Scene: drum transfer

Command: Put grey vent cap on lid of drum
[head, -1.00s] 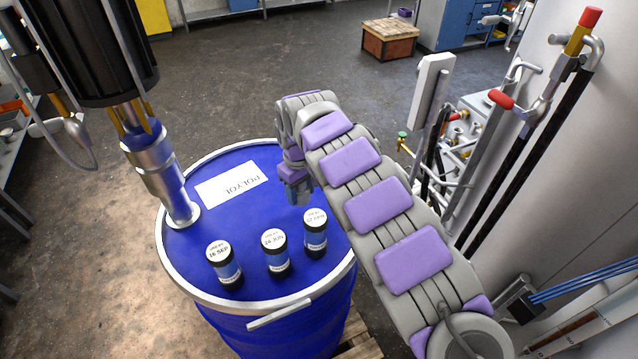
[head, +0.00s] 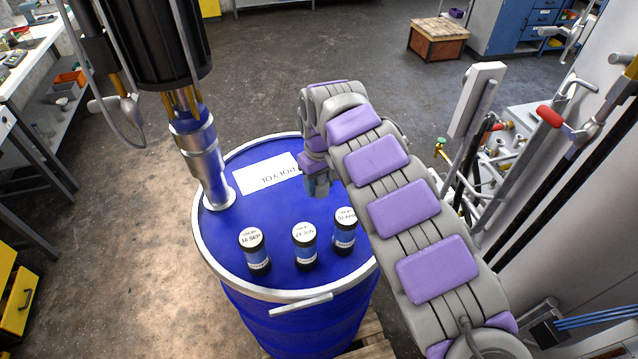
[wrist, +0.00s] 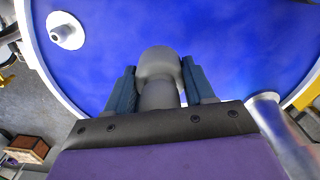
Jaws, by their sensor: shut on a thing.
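The blue drum (head: 300,318) stands upright in the head view, its blue lid (head: 285,218) ringed by a pale metal rim. My gripper (head: 319,187) is above the right part of the lid. In the wrist view my gripper (wrist: 160,82) is shut on the grey vent cap (wrist: 158,62), a rounded grey piece held between the two fingers over bare blue lid. Whether the cap touches the lid I cannot tell. In the head view the cap is not clearly seen. A pale round fitting (wrist: 66,31) with a raised centre sits on the lid near the rim.
Three dark labelled bottles (head: 305,246) stand along the lid's front. A metal pump tube (head: 205,165) rises from its left side. A white label (head: 267,175) lies behind. Pipes and valves (head: 500,150) are to the right. A wooden-topped box (head: 438,38) stands far back.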

